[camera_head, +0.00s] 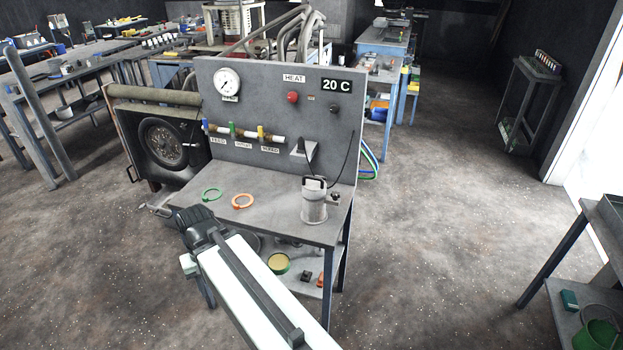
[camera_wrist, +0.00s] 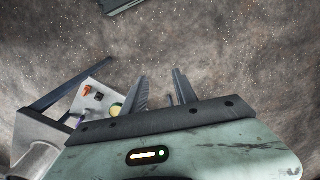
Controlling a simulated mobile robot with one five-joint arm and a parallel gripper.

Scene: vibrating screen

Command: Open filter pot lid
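The filter pot (camera_head: 314,209) is a grey metal cylinder standing upright near the right front of the bench top. Its lid (camera_head: 314,184) sits on top with a dark looped handle, and a small dark fitting shows at its right side. I see no gap under the lid, but it is small in this view. My gripper (camera_wrist: 158,92) shows in the wrist view with its two dark fingers apart and nothing held, over the floor.
The bench top (camera_head: 275,222) also holds a green ring (camera_head: 212,194) and an orange ring (camera_head: 243,201). Behind stands a panel (camera_head: 275,90) with a gauge and valves. A lower shelf holds a round yellow-green dish (camera_head: 279,263).

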